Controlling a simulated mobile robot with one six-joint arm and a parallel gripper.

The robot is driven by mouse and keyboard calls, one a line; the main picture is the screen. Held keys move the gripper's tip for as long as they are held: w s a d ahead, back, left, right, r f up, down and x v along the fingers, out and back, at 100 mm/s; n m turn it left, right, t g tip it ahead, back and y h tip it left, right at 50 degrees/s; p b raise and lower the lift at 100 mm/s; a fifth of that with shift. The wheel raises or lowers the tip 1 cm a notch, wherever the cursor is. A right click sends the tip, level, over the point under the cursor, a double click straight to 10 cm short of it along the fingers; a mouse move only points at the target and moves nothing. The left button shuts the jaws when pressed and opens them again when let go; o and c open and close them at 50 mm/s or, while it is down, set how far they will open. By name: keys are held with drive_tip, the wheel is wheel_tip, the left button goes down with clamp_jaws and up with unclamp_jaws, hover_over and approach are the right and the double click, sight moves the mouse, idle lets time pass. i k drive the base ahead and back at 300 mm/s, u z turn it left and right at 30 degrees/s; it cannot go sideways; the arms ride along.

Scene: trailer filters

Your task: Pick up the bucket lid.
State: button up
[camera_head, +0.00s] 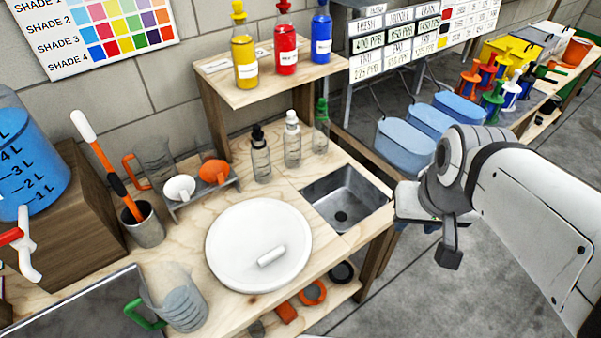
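The bucket lid (235,232) appears to be the large white round disc lying flat on the wooden bench, left of the sink. A short white bar (271,256), which looks like its handle, sits on its top near the front edge. My gripper (432,232) hangs to the right of the lid, beyond the sink and apart from the lid. A dark grey finger points down, but the angle does not show clearly whether the gripper is open or shut. I see nothing held in it.
A sink (345,198) lies between lid and gripper. Dropper bottles (292,140) stand behind the lid. A clear jug with a green handle (178,305) stands front left, and a rack with funnels (195,190) back left. Blue tubs (405,145) are behind my gripper.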

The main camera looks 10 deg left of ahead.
sight(260, 245)
drive_tip(key=z, duration=0.3)
drive_tip(key=k, duration=1.1)
drive_tip(key=u, duration=0.55)
drive_tip(key=i, duration=1)
